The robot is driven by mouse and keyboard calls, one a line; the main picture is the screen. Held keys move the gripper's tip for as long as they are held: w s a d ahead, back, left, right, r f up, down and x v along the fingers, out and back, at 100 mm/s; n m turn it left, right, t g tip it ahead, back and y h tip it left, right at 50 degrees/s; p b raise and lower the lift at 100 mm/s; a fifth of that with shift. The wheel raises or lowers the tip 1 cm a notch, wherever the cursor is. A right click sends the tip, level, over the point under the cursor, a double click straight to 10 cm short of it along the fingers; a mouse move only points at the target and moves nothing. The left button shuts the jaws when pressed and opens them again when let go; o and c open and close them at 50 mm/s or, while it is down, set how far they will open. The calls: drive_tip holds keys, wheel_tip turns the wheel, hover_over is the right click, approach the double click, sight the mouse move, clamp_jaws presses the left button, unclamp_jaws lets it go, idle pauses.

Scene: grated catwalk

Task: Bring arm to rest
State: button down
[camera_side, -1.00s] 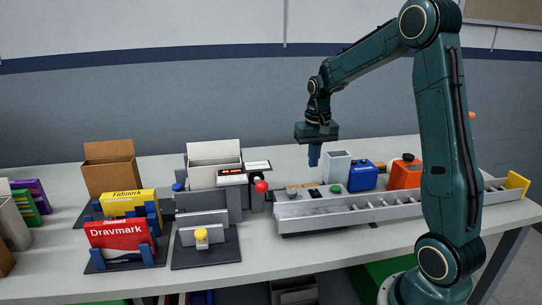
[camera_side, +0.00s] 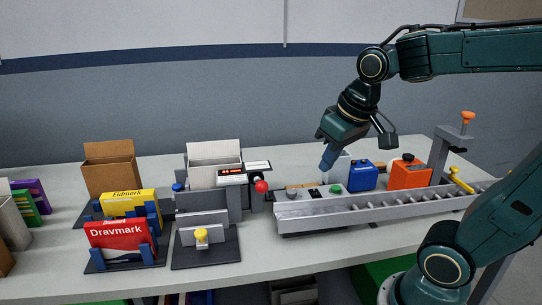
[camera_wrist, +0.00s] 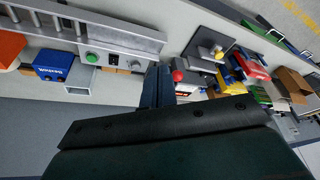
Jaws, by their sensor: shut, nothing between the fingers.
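My gripper (camera_side: 328,158) is shut and empty. In the side view it hangs tilted, fingers pointing down and left, above the table (camera_side: 330,262) behind the grey rail unit (camera_side: 350,211). In that view its fingers overlap the light grey open box; I cannot tell how far apart they are. In the wrist view my blue gripper fingers (camera_wrist: 158,88) show close together, with nothing between them. My arm is bent, with its upper link running level along the top right of the side view.
A blue box (camera_side: 362,177) and an orange box (camera_side: 408,174) stand behind the rail. A grey post with an orange knob (camera_side: 467,117) rises at right. A red ball (camera_side: 261,187), a station with an open carton (camera_side: 214,165), and red (camera_side: 118,238) and yellow packs (camera_side: 127,201) are at left.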

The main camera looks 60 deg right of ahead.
drive_tip(key=s+a+n+t, duration=0.1)
drive_tip(key=s+a+n, duration=0.1)
drive_tip(key=s+a, duration=0.2)
drive_tip(key=s, duration=0.2)
drive_tip(key=shift+s+f+y, duration=0.3)
drive_tip(key=shift+s, duration=0.05)
